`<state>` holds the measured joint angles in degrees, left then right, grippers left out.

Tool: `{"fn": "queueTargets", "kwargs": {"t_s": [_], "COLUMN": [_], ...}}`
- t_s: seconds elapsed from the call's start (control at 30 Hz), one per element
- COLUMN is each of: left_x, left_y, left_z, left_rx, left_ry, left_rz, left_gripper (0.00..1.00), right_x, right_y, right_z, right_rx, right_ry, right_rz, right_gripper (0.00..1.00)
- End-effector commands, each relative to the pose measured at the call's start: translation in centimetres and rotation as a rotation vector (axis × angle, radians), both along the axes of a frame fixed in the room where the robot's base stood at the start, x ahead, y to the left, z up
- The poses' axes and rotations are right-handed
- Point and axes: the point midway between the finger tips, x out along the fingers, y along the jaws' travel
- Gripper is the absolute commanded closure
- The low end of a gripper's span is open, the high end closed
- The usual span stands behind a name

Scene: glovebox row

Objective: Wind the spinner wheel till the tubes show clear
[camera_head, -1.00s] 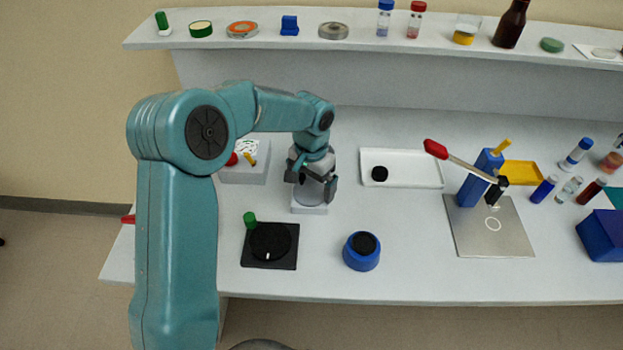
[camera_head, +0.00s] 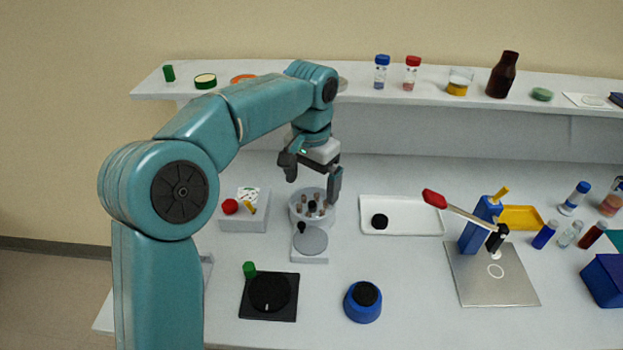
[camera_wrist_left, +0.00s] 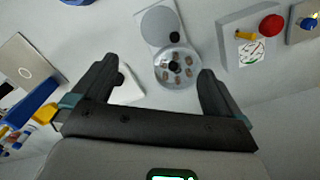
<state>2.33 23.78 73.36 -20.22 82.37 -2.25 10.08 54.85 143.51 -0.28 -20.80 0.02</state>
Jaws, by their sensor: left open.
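A light grey round bowl (camera_head: 295,211) with several brownish tubes (camera_head: 317,205) standing in it sits on a white block with a flat grey disc (camera_head: 311,240) in front. A small black knob (camera_head: 301,228) shows between bowl and disc. The bowl also shows in the left wrist view (camera_wrist_left: 163,79), between and beyond the fingers. My left gripper (camera_head: 314,184) is open and empty above the bowl. I cannot tell how clear the tubes are.
A box with a red button (camera_head: 229,206) stands left of the bowl, and a white tray (camera_head: 415,215) with a black piece lies to the right. A blue round pot (camera_head: 362,307) and a red-handled lever press (camera_head: 478,239) stand further right. The shelf is behind.

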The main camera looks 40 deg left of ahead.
Motion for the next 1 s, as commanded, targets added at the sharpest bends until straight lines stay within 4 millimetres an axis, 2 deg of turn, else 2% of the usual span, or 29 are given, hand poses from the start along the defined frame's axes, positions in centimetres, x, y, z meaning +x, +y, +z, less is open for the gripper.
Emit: {"fn": "queueTargets", "kwargs": {"t_s": [0.23, 0.33, 0.5, 0.67, 0.73, 0.87, 1.0], "left_x": [0.0, 0.1, 0.6, 0.5, 0.1, -0.4, -0.4], "left_y": [0.0, 0.0, -0.3, -0.4, -0.4, -0.1, 0.0], "left_z": [0.0, 0.0, -0.7, -0.6, -0.1, 0.0, -1.5], "left_rx": [0.000, 0.000, -0.007, -0.014, -0.011, 0.000, 0.001], "left_ry": [0.000, -0.005, -0.031, -0.030, -0.018, 0.003, 0.005], "left_rz": [0.004, 0.082, 0.482, 0.885, 1.014, 1.022, 1.022], "left_gripper": [0.00, 0.00, 0.00, 0.00, 0.00, 0.00, 0.00], "right_x": [0.0, 0.0, 0.0, 0.0, 0.0, 0.0, 0.0], "right_y": [0.0, 0.0, 0.0, 0.0, 0.0, 0.0, 0.0], "right_z": [0.0, 0.0, 0.1, 2.3, 4.0, 5.1, 4.8], "right_rx": [0.000, 0.000, 0.000, 0.000, 0.000, 0.000, 0.000], "right_ry": [0.000, 0.000, 0.000, 0.000, 0.000, -0.001, 0.000], "right_rz": [0.000, 0.000, 0.000, 0.000, 0.000, 0.000, 0.000], "right_gripper": [0.57, 0.57, 0.57, 0.57, 0.57, 0.57, 0.57]}}
